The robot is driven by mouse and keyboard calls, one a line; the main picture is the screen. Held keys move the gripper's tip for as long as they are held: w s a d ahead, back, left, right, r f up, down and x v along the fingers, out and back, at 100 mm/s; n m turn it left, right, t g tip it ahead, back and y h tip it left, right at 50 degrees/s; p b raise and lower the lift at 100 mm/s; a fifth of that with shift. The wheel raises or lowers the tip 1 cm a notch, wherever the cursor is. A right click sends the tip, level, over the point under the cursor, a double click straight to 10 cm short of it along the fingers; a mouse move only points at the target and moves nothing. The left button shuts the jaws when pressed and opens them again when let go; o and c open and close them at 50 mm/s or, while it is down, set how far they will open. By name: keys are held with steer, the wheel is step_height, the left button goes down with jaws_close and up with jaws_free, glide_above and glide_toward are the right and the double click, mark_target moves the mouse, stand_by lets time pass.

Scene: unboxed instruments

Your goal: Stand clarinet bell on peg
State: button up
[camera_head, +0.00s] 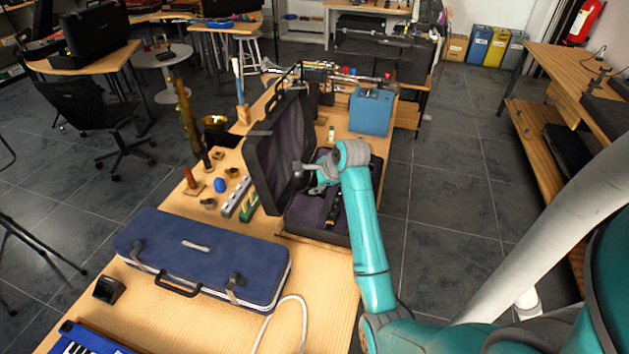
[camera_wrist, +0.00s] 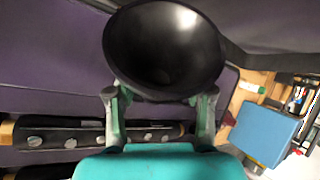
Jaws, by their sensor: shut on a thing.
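My gripper (camera_wrist: 158,112) is shut on the black clarinet bell (camera_wrist: 165,45), and its flared open mouth faces the wrist camera. In the head view my gripper (camera_head: 318,178) is over the open instrument case, and the bell (camera_head: 302,168) shows small and dark beside the raised lid (camera_head: 283,145). A black clarinet joint with silver keys (camera_wrist: 75,135) lies in the purple case lining, below and left of the bell in the wrist view. A reddish-brown upright peg (camera_head: 190,178) on a wooden base stands on the bench, left of the case; I cannot tell whether it is the task's peg.
The raised lid stands between my gripper and the bench's left side. Small items, including a blue one (camera_head: 220,185) and a grey strip (camera_head: 237,196), lie there. A closed blue case (camera_head: 205,255) lies in front. A blue box (camera_head: 371,110) stands behind.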

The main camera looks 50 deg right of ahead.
steer(key=shift+f, duration=0.55)
steer(key=o, duration=1.3)
steer(key=shift+r, duration=0.3)
steer(key=v, duration=1.2)
steer(key=shift+r, duration=0.3)
steer(key=shift+d, duration=0.1)
